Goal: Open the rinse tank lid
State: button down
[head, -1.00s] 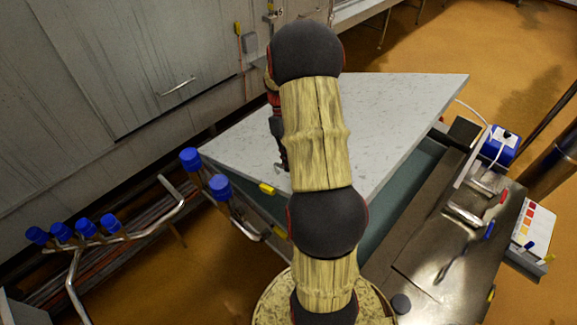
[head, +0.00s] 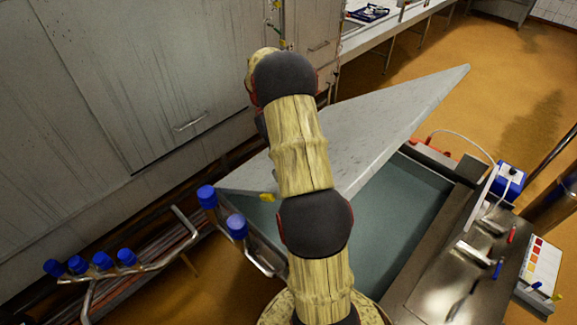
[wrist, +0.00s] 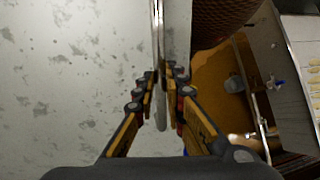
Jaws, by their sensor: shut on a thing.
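The rinse tank lid (head: 385,125) is a grey, speckled panel, raised and tilted above the tank in the head view. Its right and front sides stand clear of the rim. The open rinse tank (head: 403,205) shows its blue-green inside below the lid. In the wrist view the lid's speckled face (wrist: 75,75) fills the left side. My gripper (wrist: 164,78) is shut on a thin metal bar, the lid handle (wrist: 159,35), at the lid's edge. In the head view my arm hides the gripper and the handle.
Blue-capped pipes (head: 100,262) stand at the left front. A steel counter with taps (head: 465,265) lies right of the tank, with a blue box (head: 510,180) and colour chart (head: 538,265) beyond. Cabinets (head: 150,80) line the back left. Orange floor is open at the upper right.

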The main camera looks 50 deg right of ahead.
jog(key=shift+w, duration=0.1)
jog(key=c, duration=1.9)
grip_release()
jog(key=shift+o, duration=0.3)
jog(key=v, duration=1.2)
jog(key=shift+w, duration=0.1)
